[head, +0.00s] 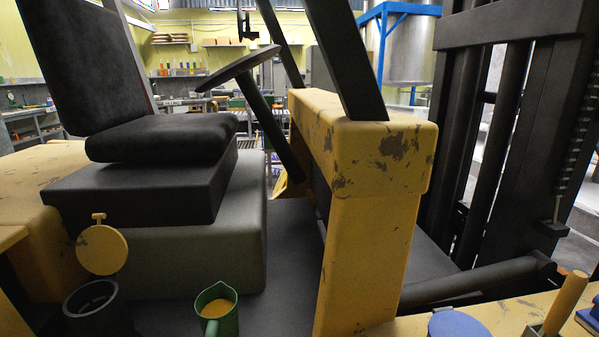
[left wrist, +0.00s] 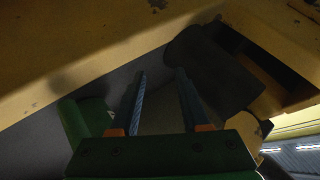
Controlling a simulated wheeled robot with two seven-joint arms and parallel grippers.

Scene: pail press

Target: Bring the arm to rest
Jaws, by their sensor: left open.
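My left gripper (left wrist: 162,88) shows in the left wrist view. Its two dark blue fingers stand apart with nothing visible between them. It does not show in the head view. A dark rounded shape (left wrist: 215,72) lies beyond and to the right of the fingers. A green object (left wrist: 82,122) lies to their left; the dimness hides its details. In the head view, a green jug (head: 219,318) holding yellow liquid stands upright at the bottom. A dark open neck (head: 91,305) with a raised yellow round cap (head: 102,250) is to its left. My right gripper is not in view.
A black seat (head: 160,135), a steering wheel (head: 238,70) and a worn yellow body (head: 365,150) surround the dark floor. A dark mast (head: 505,130) stands at the right. A blue-topped item (head: 458,325) and a wooden handle (head: 566,303) are at the lower right.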

